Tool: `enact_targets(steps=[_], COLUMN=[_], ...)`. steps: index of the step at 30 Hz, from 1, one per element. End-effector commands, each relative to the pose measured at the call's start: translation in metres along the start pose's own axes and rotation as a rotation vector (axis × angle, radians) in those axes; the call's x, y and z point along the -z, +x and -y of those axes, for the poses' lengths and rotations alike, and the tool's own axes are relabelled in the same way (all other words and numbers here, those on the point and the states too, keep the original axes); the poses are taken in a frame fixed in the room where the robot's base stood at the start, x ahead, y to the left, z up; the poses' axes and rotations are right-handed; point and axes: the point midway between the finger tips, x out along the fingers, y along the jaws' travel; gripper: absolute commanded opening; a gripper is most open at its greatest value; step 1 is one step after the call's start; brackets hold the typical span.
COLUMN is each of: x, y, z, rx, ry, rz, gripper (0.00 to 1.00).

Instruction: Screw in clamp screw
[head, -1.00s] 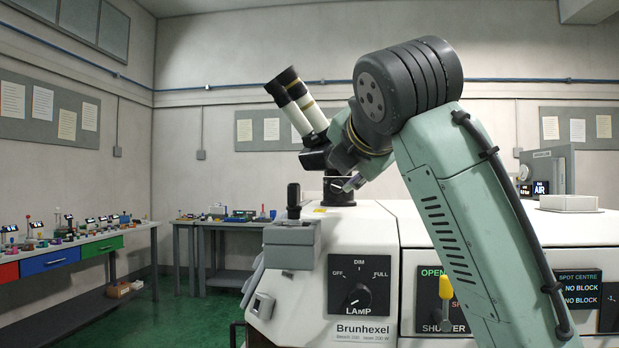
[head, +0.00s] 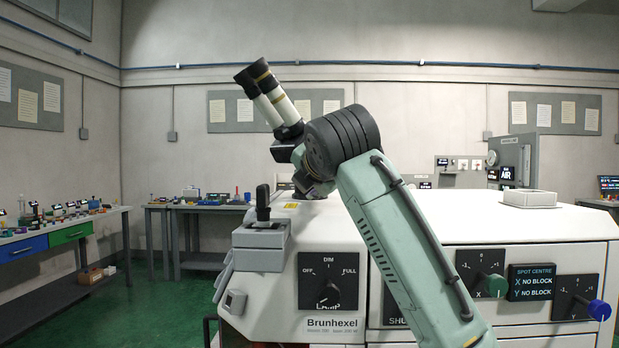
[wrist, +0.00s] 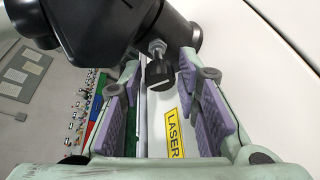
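In the wrist view the clamp screw shows as a small black knob (wrist: 160,72) on a short metal shaft, at the side of the black microscope body (wrist: 105,30). My gripper (wrist: 160,108) is open, its purple-padded fingers wide apart. The knob lies between the fingers in this picture, towards their far ends, and neither pad touches it. How deep the screw sits in its hole cannot be told. In the head view the microscope's twin eyepieces (head: 265,95) tilt up to the left, and my wrist hides the clamp screw and the fingertips.
A yellow LASER label (wrist: 174,133) is on the white machine top beneath my fingers. A grey box with a black lever (head: 263,205) stands at the machine's left front. A low white tray (head: 526,198) is at the right. Workbenches (head: 70,235) line the left side.

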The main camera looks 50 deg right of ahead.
Motion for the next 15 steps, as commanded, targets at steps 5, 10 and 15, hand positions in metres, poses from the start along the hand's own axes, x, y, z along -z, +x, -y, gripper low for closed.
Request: enact_targets(steps=[5, 10, 15], x=[0.0001, 0.0, 0.0001], y=[-0.0001, -0.0002, -0.0002], z=[0.0001, 0.0001, 0.0003], rx=[0.0, 0.0, 0.001], ry=[0.0, 0.0, 0.001], rz=[0.0, 0.0, 0.0], gripper=[0.25, 0.13, 0.02])
